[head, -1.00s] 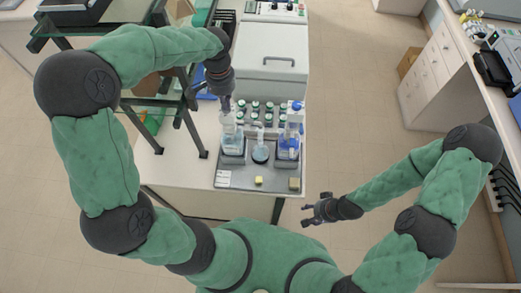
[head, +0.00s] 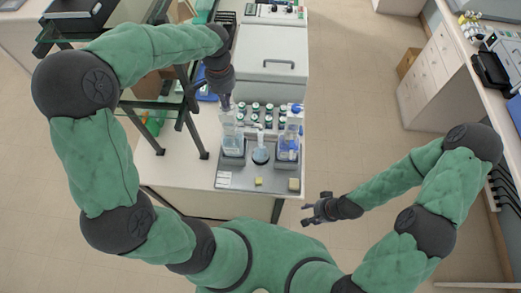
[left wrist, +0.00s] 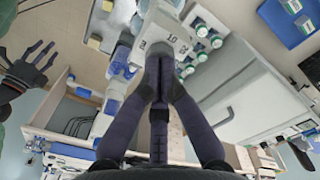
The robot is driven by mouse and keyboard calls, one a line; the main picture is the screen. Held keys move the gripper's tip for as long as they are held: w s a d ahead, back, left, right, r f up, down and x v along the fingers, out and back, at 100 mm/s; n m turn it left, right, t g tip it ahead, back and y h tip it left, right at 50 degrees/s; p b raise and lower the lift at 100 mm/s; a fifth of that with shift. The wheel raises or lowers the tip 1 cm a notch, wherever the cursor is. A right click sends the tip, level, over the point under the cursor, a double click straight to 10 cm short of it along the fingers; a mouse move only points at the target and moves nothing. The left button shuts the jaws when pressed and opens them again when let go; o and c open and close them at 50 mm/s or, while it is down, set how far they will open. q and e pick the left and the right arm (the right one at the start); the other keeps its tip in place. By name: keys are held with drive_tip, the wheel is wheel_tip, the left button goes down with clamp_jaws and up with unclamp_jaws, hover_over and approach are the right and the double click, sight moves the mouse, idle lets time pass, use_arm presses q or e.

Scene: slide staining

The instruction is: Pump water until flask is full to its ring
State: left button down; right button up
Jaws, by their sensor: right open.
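A clear pump bottle of pale liquid (head: 233,145) stands at the left of the grey station tray (head: 240,182). A small flask (head: 261,154) with pale blue liquid at its bottom stands in the middle, right of that bottle. Its ring and exact level are too small to read. My left gripper (head: 227,106) is directly above the pump bottle's top, pointing down; its fingers are together in the left wrist view (left wrist: 158,62). Whether it touches the pump head is unclear. My right gripper (head: 318,208) is open and empty, off the table's front right corner.
A blue-capped bottle with blue liquid (head: 288,147) stands right of the flask. Several capped vials (head: 262,109) stand in a rack behind. Yellow blocks (head: 259,182) lie at the tray's front. A grey lidded box (head: 272,65) fills the table's back.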

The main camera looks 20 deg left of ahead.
use_arm(q)
drive_tip(key=shift+r+p, duration=1.05)
drive_tip(key=shift+r, duration=0.8)
drive_tip(key=shift+f, duration=0.25)
drive_tip(key=shift+f+b, duration=2.05)
drive_tip(key=shift+f, duration=0.8)
drive_tip(key=shift+s+f, duration=0.1)
drive_tip(key=shift+r+p, duration=2)
drive_tip(key=shift+r, duration=1.15)
drive_tip(key=shift+f, duration=0.2)
